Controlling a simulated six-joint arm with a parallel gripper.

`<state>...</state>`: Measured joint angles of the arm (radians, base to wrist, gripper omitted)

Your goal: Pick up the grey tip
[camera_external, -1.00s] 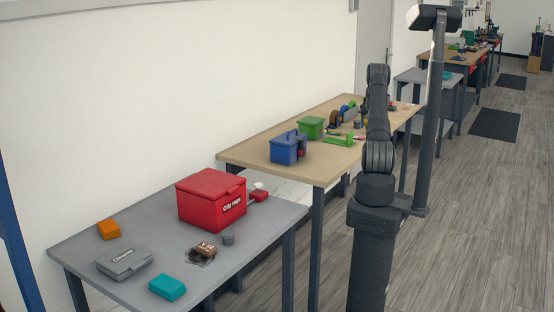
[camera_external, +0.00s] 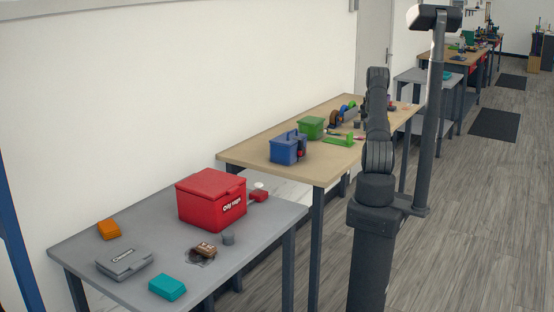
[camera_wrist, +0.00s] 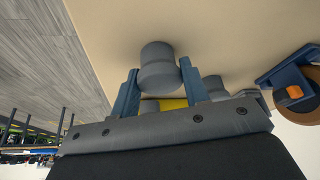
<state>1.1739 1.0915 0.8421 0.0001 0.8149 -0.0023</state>
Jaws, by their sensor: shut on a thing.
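The grey tip (camera_wrist: 158,70), a short rounded grey piece, is between the two blue-grey fingers of my gripper (camera_wrist: 160,88) in the wrist view. My gripper is shut on it. The tan table top lies behind it; I cannot tell whether the tip still touches the table. In the external view my arm hides the gripper.
Near my gripper are a yellow thing (camera_wrist: 172,104), another grey piece (camera_wrist: 214,86) and a blue holder with an orange-brown roll (camera_wrist: 292,88). The tan table (camera_external: 250,155) also bears a blue box (camera_external: 287,149) and a green box (camera_external: 311,127). The nearer grey table holds a red box (camera_external: 208,200).

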